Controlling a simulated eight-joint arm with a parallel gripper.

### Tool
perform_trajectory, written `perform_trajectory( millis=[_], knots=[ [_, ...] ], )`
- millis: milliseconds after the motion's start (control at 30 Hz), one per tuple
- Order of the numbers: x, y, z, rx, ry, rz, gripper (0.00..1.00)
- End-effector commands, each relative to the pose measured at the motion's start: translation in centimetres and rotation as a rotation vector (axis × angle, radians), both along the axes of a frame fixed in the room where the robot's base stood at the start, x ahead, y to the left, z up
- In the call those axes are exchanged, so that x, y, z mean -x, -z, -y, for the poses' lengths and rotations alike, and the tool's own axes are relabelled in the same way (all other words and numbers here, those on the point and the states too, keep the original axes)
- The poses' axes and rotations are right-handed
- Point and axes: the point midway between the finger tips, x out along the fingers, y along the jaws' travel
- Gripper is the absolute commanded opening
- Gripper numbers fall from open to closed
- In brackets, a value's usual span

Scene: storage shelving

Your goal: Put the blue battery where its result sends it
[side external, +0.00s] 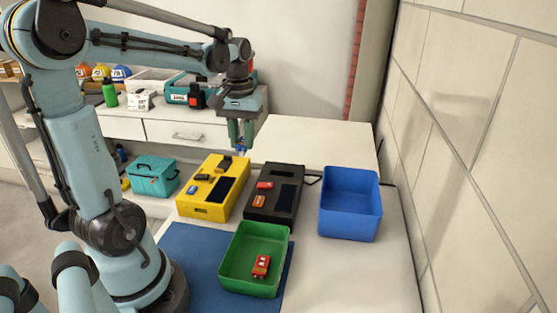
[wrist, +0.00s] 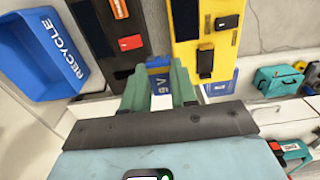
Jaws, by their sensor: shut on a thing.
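My gripper (side external: 240,140) is shut on the blue battery (side external: 241,152), held in the air behind the yellow and black units. In the wrist view the blue battery (wrist: 159,68), with a white part marked with dark characters, sits between the green fingers (wrist: 160,88). The yellow unit (side external: 208,209) has a dark screen (side external: 222,191) and small dark and blue parts on top. The black unit (side external: 272,215) has a dark screen, a red part and an orange part. I cannot read a result on either screen.
A green bin (side external: 228,270) holds a red item (side external: 261,266) and stands on a blue mat (side external: 195,255). A blue bin (side external: 349,218) at right reads RECYCLE in the wrist view (wrist: 58,62). A teal box (side external: 153,180) stands at left. White table is clear at front right.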

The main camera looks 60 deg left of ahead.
Motion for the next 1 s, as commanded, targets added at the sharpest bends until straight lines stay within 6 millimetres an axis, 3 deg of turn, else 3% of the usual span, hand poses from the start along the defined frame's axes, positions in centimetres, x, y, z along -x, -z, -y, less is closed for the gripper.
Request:
perform_trajectory(
  millis=[200, 667, 833, 1000],
  knots=[
    [-0.4, -1.1, 1.9, 0.0, 0.002, 0.0, 0.0],
    [-0.5, -1.3, 2.4, 0.0, 0.001, 0.0, 0.0],
    [-0.3, -1.0, 5.4, 0.0, 0.008, 0.0, 0.0],
    [1.0, -0.1, 11.2, 0.0, 0.013, 0.0, 0.0]
  ],
)
